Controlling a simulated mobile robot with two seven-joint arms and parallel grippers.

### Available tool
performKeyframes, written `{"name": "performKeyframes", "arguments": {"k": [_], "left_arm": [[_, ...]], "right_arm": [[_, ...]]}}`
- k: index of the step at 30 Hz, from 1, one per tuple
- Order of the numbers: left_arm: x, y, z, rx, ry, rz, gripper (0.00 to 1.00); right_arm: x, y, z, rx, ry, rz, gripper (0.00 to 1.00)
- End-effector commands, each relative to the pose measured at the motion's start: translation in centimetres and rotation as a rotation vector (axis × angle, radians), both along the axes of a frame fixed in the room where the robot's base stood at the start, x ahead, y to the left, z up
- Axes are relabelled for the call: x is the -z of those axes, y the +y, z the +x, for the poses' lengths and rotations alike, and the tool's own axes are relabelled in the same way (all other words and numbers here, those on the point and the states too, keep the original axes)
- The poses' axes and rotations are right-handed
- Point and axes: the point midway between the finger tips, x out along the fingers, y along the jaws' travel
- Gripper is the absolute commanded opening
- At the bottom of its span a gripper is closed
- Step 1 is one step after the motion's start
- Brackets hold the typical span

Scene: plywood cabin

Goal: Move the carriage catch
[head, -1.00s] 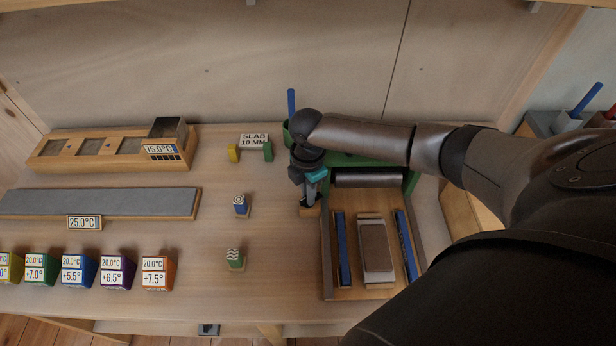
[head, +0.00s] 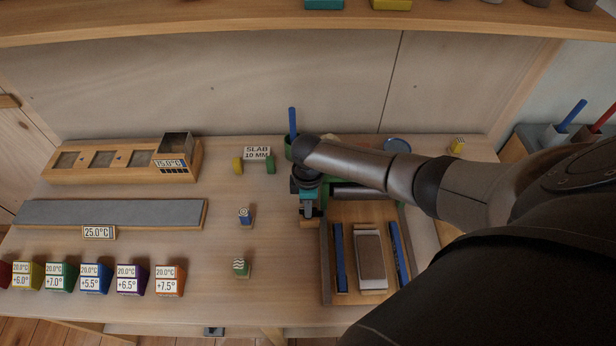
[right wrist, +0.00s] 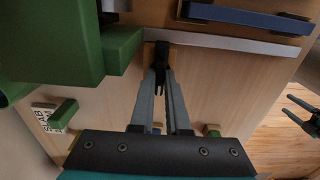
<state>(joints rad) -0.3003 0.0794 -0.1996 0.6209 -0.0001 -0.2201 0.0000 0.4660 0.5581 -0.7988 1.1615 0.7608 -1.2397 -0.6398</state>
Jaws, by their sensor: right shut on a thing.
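My right gripper (head: 308,209) is at the near left corner of the green press carriage, beside the left wall of the wooden bed. In the right wrist view its long grey fingers (right wrist: 161,82) come together on a small black catch (right wrist: 160,52). The fingers hide part of the catch. The carriage shows as a large green body (right wrist: 60,45) there; in the head view its dark roller (head: 357,194) lies across the far end of the bed (head: 352,213). My arm covers much of the carriage. My left gripper is not in the head view.
In the bed a pale slab (head: 371,262) lies between two blue rails (head: 340,257) (head: 400,248). Small blocks (head: 245,215) (head: 242,267) stand left of it. A grey plate (head: 110,213) and several coloured cubes (head: 96,278) are farther left. A shelf (head: 250,31) spans overhead.

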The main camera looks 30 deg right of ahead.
Motion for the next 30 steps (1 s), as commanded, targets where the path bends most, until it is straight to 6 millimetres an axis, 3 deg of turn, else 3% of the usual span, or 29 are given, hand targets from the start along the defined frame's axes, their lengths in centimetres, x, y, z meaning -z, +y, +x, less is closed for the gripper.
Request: {"name": "performKeyframes", "arguments": {"k": [13, 14, 21, 30], "left_arm": [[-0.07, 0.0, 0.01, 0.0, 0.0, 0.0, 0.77], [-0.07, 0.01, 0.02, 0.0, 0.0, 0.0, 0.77], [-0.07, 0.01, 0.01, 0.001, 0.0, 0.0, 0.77], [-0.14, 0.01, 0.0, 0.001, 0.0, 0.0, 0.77]], "right_arm": [[-0.02, -0.12, 0.0, 0.013, 0.001, -0.002, 0.0], [-0.03, -0.12, 0.01, 0.014, 0.001, -0.002, 0.17], [-0.02, -0.07, 0.02, 0.011, 0.001, -0.001, 0.44], [-0.24, -0.03, 0.03, 0.01, -0.001, -0.001, 0.44]]}}
